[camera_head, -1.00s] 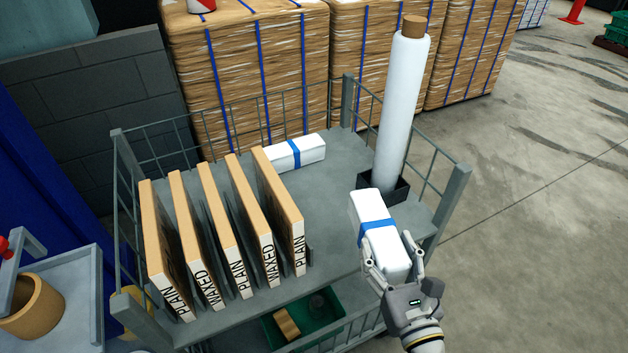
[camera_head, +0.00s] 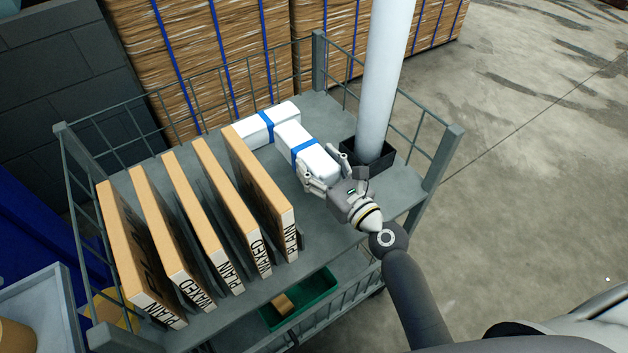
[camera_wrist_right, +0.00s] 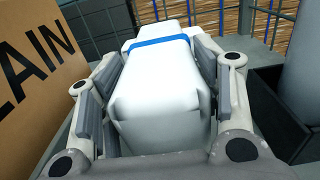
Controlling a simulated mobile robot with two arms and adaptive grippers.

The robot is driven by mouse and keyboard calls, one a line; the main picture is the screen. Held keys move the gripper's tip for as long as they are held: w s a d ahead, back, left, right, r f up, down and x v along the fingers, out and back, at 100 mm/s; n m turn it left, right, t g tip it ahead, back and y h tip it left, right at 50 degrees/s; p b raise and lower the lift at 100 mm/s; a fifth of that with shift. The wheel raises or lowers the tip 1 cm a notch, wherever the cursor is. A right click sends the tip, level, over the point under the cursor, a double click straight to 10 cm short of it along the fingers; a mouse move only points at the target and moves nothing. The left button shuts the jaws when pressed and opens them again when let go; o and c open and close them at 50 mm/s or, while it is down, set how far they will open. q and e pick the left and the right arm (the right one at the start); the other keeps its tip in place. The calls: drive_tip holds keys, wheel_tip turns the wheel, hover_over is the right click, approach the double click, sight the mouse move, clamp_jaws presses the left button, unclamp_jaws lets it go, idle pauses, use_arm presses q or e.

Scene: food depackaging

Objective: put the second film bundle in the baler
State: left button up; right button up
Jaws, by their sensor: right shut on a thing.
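One white film bundle with a blue band (camera_head: 293,134) is between the fingers of my right gripper (camera_head: 326,167), above or on the cart's grey top shelf. The wrist view shows the fingers on both sides of this bundle (camera_wrist_right: 160,85). Another white film bundle with a blue band (camera_head: 250,132) lies at the back of the shelf. The held bundle's far end is right by it; I cannot tell if they touch. My left gripper is out of view. I cannot make out a baler for certain.
Several upright cardboard pieces (camera_head: 262,190) marked PLAIN or WAXED stand left of my right gripper. A tall white roll (camera_head: 385,80) stands in a dark holder (camera_head: 381,160) to its right. Wire rails edge the cart (camera_head: 415,195). A green crate (camera_head: 318,290) is below.

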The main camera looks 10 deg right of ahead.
wheel_tip(320, 180, down, 2)
drive_tip(key=shift+b, duration=0.4)
wheel_tip(320, 180, down, 3)
drive_tip(key=shift+r+b, duration=0.1)
drive_tip(key=shift+b, duration=1)
drive_tip(key=shift+f, duration=0.25)
drive_tip(key=o, duration=1.1)
